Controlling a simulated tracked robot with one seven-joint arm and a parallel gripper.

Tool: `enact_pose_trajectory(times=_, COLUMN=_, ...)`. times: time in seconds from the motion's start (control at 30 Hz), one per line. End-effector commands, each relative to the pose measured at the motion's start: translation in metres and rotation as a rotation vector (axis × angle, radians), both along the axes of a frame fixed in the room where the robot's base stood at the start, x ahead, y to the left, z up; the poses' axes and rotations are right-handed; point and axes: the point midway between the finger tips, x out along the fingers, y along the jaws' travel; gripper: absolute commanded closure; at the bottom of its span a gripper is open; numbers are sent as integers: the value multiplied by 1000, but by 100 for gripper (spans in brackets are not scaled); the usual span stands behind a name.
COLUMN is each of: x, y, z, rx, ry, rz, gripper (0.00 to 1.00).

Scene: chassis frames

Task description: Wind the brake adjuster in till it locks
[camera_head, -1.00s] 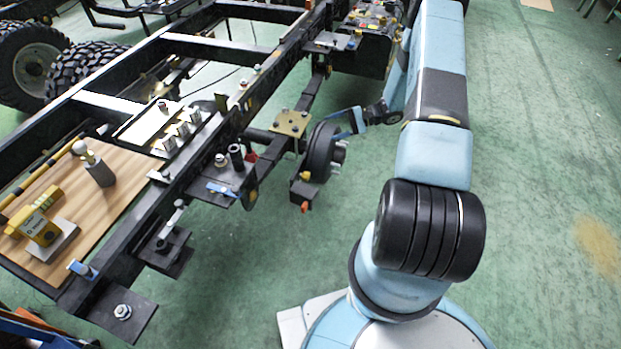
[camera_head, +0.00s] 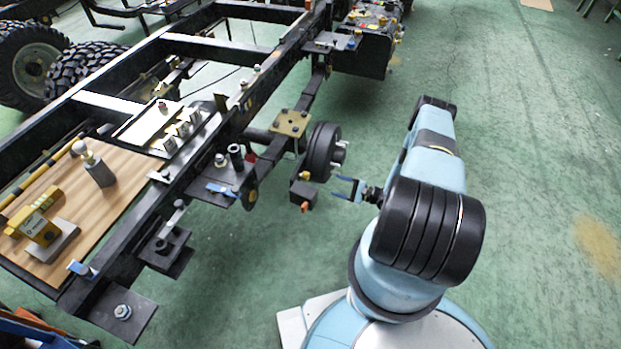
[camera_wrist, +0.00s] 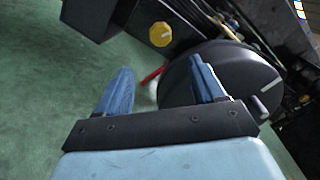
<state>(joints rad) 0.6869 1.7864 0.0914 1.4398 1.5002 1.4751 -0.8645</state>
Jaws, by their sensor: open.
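The black brake drum (camera_head: 322,150) hangs beside the chassis rail, with bright studs on its outer face. Next to it, a black block (camera_head: 302,192) carries a yellow knob (camera_head: 305,175) and an orange-red tip (camera_head: 306,208). Which of these is the brake adjuster I cannot tell for sure. My gripper (camera_head: 335,187) is open and empty, its blue fingers a little right of the block and apart from it. In the wrist view, the yellow knob (camera_wrist: 160,35) is ahead of the open fingers (camera_wrist: 160,68), the drum (camera_wrist: 215,78) is behind the right finger, and a red rod (camera_wrist: 153,74) shows between them.
The chassis frame (camera_head: 205,46) runs diagonally on the left, with brackets sticking out. A wooden board (camera_head: 122,190) on it carries a yellow tool (camera_head: 38,220). A black box (camera_head: 362,60) stands beyond the drum. The green floor (camera_head: 540,150) on the right is clear.

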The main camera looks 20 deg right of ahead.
Motion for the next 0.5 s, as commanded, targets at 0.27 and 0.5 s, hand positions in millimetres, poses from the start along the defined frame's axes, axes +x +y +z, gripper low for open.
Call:
enact_pose_trajectory(times=0.27, x=19, y=27, z=0, rx=1, ry=0, rz=4, gripper=31)
enact_pose_trajectory(times=0.5, x=44, y=62, z=0, rx=1, ry=-2, rz=3, gripper=31)
